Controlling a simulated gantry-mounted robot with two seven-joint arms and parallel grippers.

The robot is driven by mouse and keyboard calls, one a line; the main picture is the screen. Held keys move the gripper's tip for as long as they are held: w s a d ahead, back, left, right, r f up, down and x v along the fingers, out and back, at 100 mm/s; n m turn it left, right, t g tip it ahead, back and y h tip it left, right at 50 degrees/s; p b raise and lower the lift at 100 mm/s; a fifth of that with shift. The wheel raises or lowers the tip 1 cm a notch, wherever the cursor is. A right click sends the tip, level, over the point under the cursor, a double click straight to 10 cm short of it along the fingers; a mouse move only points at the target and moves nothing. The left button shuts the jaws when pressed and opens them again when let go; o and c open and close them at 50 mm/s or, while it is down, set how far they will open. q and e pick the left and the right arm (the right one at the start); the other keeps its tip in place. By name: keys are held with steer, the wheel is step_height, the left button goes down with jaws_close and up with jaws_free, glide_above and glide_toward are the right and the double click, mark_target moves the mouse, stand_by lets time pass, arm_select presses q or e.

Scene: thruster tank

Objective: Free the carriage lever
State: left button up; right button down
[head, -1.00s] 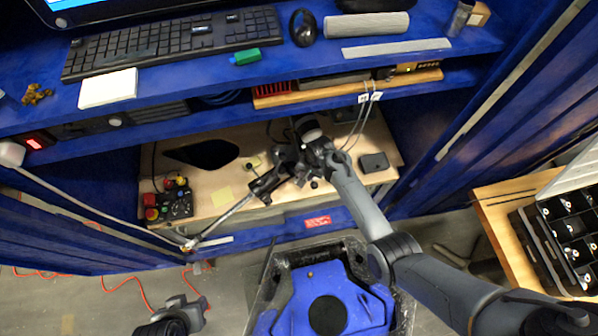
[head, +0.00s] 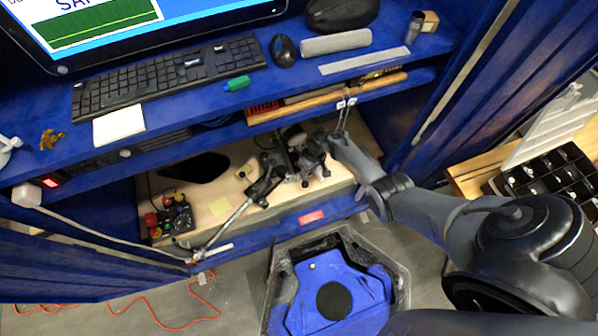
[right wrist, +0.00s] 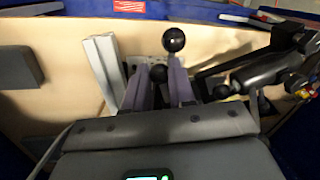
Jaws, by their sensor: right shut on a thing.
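My right gripper (head: 298,165) is at the black mechanism on the wooden lower shelf. In the right wrist view, its two purple-grey fingers (right wrist: 161,88) are shut with a small black ball knob (right wrist: 158,73) between them. I take the knob for the end of the carriage lever, whose shaft is hidden. A larger black ball knob (right wrist: 173,40) stands just past the fingertips, and another knob (right wrist: 221,92) sits to their right. A pale metal bar (right wrist: 103,72) stands left of the fingers. My left gripper is out of view.
A black clamp arm (head: 262,186) with a metal rod (head: 228,220) lies left of the gripper. A button box (head: 171,217) is farther left on the shelf. The blue upper desk (head: 210,95) overhangs behind. A blue seat-like part (head: 335,290) is in front.

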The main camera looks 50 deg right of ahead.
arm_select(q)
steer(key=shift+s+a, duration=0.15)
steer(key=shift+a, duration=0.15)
arm_select(e)
steer(key=shift+d+n, duration=0.35)
steer(key=shift+n, duration=0.15)
steer(key=c, duration=0.9)
jaws_free()
steer(key=shift+c, duration=0.2)
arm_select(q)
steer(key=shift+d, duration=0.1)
arm_select(e)
steer(key=shift+r, duration=0.3)
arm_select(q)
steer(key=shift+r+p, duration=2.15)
arm_select(e)
step_height(320, 180, up, 10)
steer(key=d, duration=0.2)
